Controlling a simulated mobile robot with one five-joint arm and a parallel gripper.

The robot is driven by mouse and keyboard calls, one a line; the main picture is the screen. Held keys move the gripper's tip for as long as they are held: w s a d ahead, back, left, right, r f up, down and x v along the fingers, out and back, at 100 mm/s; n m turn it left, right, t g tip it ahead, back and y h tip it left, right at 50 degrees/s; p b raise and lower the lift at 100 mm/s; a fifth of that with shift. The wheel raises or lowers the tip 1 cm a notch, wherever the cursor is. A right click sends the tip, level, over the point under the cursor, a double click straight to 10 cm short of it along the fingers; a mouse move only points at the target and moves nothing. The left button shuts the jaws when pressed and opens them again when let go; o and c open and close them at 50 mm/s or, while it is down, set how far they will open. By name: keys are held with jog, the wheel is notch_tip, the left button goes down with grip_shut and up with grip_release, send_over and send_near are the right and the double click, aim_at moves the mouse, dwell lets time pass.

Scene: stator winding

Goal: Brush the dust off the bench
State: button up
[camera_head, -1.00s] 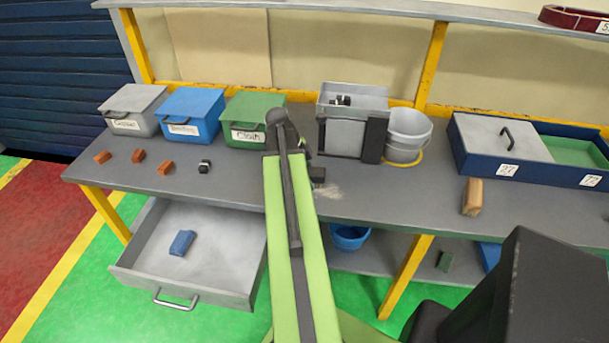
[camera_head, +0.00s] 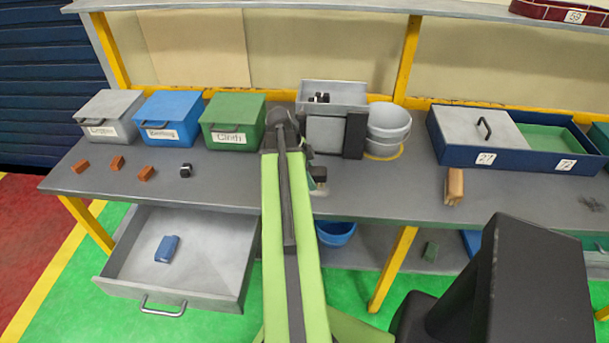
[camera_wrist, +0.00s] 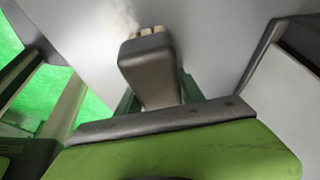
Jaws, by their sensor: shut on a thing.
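My gripper (camera_head: 318,175) is low over the middle of the grey bench (camera_head: 385,195), in front of the grey bin. In the wrist view its dark green jaws (camera_wrist: 157,92) are on both sides of a dark grey brush (camera_wrist: 148,70) with pale tufts at its far end. The gripper is shut on this brush. A pale, blurred dust patch (camera_wrist: 116,18) lies on the bench by the tufts in the wrist view. In the head view my arm covers part of this area, and I cannot make out the dust clearly there.
Grey (camera_head: 108,115), blue (camera_head: 170,118) and green (camera_head: 232,120) lidded boxes stand left. The grey bin (camera_head: 333,93) and pale buckets (camera_head: 388,130) stand behind my gripper. An open drawer (camera_head: 205,270) juts out front left.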

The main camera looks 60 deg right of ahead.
aim_at(325, 182)
jog(key=shift+s+d+r, duration=0.1)
jog(key=shift+s+d, duration=0.4)
jog(key=shift+s, duration=0.75)
jog(key=shift+s+d+f, duration=0.1)
jog(key=shift+s+d, duration=0.45)
jog(key=shift+s, duration=0.75)
jog(key=shift+s+d+r, duration=0.1)
jog(key=shift+s+d, duration=0.4)
jog(key=shift+s, duration=0.75)
jog(key=shift+s+a, duration=0.2)
jog(key=shift+a, duration=0.35)
jog(key=shift+s+a, duration=0.15)
jog(key=shift+a, duration=0.4)
jog(key=shift+w+a, duration=0.25)
jog(key=shift+w, duration=0.55)
jog(key=shift+w+a, duration=0.2)
jog(key=shift+w, duration=0.6)
jog(key=shift+w+a, duration=0.25)
jog(key=shift+w, duration=0.35)
jog(key=shift+w+a, duration=0.3)
jog(key=shift+w, duration=0.3)
jog(key=shift+w+a, duration=0.25)
jog(key=shift+w, duration=0.35)
